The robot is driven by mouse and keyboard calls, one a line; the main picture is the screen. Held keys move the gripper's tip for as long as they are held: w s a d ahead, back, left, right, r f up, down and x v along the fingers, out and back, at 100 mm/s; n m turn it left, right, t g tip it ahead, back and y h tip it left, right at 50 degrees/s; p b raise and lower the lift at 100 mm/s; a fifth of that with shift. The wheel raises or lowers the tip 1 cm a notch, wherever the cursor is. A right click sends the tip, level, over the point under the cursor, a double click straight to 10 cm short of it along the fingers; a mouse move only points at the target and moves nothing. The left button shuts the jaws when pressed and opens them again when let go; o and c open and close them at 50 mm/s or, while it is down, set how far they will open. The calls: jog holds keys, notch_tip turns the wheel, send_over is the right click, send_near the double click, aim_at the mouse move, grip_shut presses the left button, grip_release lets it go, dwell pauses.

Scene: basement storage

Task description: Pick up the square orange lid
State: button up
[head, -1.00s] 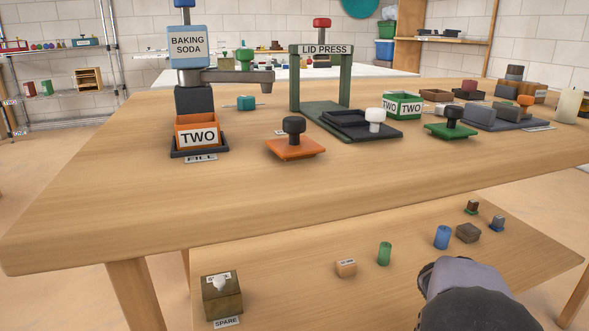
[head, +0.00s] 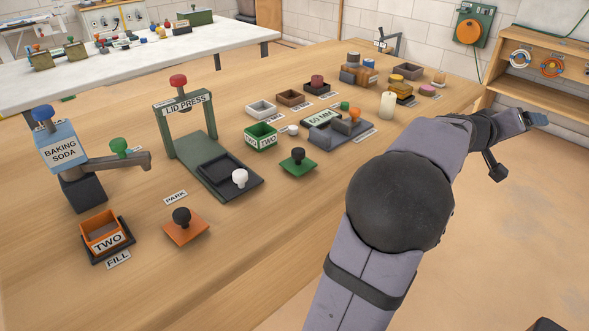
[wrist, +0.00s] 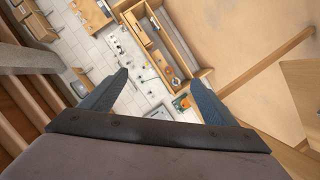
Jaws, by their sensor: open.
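The square orange lid (head: 187,233) lies flat on the wooden table, with a black round knob standing up from its middle. It is in front of the lid press (head: 192,130) and to the right of an orange box marked TWO (head: 103,235). My gripper (head: 533,119) is at the upper right of the head view, past the table's right side and far from the lid. In the wrist view my gripper (wrist: 160,92) is open, with nothing between its two fingers. The lid does not show in the wrist view.
A green lid (head: 298,162) with a black knob, a green box (head: 260,136) and a candle (head: 387,105) stand to the right. The baking soda dispenser (head: 62,150) is at the left.

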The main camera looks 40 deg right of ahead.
notch_tip(320, 180, up, 7)
jog(key=w+p, duration=0.2)
jog(key=p, duration=0.3)
jog(key=w+a+r+t+y+p, duration=0.1)
jog(key=w+a+r+t+p, duration=0.15)
jog(key=w+p, duration=0.6)
jog(key=w+a+f+t+y+p, duration=0.1)
jog(key=w+a+t+y+p, duration=0.15)
jog(key=w+a+p, duration=0.6)
jog(key=w+a+f+t+y+p, duration=0.2)
jog(key=w+a+y+p, duration=0.15)
jog(key=w+a, duration=1)
jog(key=w+a+n+y+p, duration=0.1)
jog(key=w+a+p, duration=0.25)
jog(key=a, duration=0.25)
jog(key=w+a+y+p, duration=0.2)
jog(key=a+p, duration=0.2)
jog(key=a, duration=0.2)
jog(key=w+a+n+y+p, duration=0.1)
jog(key=w+a+p, duration=0.15)
jog(key=a, duration=0.35)
jog(key=m+g+y+p, duration=0.1)
jog(key=g+y+p, duration=0.25)
jog(key=p, duration=0.25)
send_over(178, 214)
notch_tip(178, 214, down, 3)
jog(key=shift+w+f, duration=0.15)
jog(key=shift+f, duration=1.25)
